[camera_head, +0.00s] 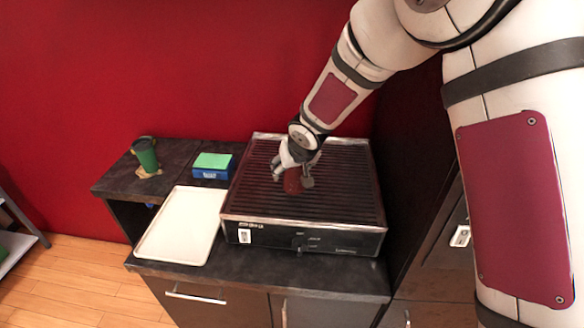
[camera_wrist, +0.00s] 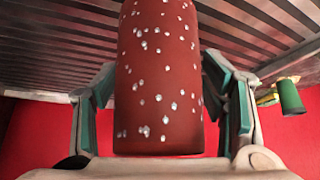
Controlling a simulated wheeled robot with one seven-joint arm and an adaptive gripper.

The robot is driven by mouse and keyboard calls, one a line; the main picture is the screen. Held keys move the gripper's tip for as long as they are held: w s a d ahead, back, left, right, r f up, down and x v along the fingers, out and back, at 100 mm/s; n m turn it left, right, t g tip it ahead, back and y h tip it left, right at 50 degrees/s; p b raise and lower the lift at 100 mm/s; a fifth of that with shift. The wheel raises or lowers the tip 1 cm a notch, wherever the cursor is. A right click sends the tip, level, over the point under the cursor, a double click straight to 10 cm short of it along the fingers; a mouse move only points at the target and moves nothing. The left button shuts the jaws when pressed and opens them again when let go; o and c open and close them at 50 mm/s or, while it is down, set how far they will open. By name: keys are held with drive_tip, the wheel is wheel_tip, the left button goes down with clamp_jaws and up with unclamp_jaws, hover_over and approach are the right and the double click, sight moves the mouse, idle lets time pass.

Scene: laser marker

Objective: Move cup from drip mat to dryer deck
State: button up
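A red cup (camera_head: 292,181) stands on or just above the dark ribbed deck (camera_head: 345,185). My gripper (camera_head: 293,178) is around this cup, with a finger on each side. The wrist view is upside down; there the white-speckled red cup (camera_wrist: 160,85) fills the middle, its base cut off by the frame. Both fingers of my gripper (camera_wrist: 160,95) look spread, with gaps beside the cup; contact farther along is hidden. A green cup (camera_head: 146,155) stands on a small tan mat (camera_head: 150,174) at the back left; it also shows in the wrist view (camera_wrist: 290,97).
A green-topped blue box (camera_head: 211,166) sits between the green cup and the ribbed deck. An empty white tray (camera_head: 180,228) lies on the counter left of the deck. A red wall (camera_head: 200,70) stands behind.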

drive_tip(key=shift+s+d+r, duration=0.1)
drive_tip(key=shift+s+r, duration=0.1)
drive_tip(key=shift+r, duration=0.3)
drive_tip(key=v, duration=1.1)
drive_tip(key=shift+s, duration=0.15)
